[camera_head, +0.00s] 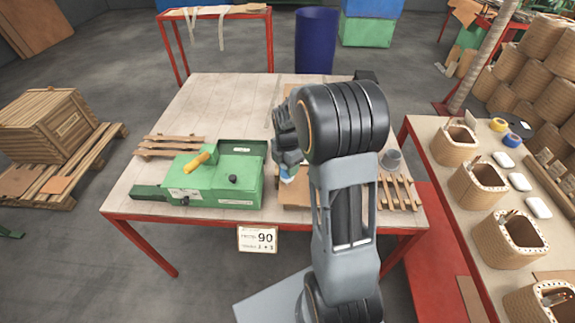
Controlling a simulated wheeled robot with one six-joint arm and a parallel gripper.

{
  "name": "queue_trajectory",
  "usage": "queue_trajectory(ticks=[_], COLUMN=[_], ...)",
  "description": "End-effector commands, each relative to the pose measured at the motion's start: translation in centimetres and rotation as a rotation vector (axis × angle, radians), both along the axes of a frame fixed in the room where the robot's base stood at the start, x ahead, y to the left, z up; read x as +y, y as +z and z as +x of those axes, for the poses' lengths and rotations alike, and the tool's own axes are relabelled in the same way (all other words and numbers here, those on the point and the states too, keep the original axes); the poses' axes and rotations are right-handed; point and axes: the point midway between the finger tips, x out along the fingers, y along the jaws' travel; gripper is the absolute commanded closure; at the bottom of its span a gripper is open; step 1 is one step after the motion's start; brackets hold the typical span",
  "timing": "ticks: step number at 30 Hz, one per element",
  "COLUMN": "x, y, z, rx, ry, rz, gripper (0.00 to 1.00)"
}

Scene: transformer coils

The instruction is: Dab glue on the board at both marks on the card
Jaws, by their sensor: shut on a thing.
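My gripper (286,163) points down over the front middle of the table (222,101). It is shut on a small light-blue and white thing (288,174), mostly hidden by the fingers; it may be the glue bottle. A flat brown board (294,196) lies below it, largely covered by my arm; I cannot tell whether the held thing touches it. No glue and no marks on the board can be made out. The white card (257,239) hangs at the table's front edge. It shows a large 90 and a smaller line that seems to read 1 + 3.
A green machine (212,182) with a yellow handle stands left of my gripper. Wooden slats (170,146) lie behind it; more slats (399,192) and a grey cup (391,160) are right of my arm. The back left of the table is clear.

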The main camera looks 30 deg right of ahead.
Motion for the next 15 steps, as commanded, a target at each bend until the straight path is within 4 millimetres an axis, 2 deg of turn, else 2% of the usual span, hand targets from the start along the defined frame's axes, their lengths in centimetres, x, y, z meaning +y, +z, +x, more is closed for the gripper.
queue_trajectory(ticks=[15], x=[0.0], y=[4.4], z=[0.0], rx=[-0.002], ry=[0.000], rz=[-0.001], gripper=[0.77])
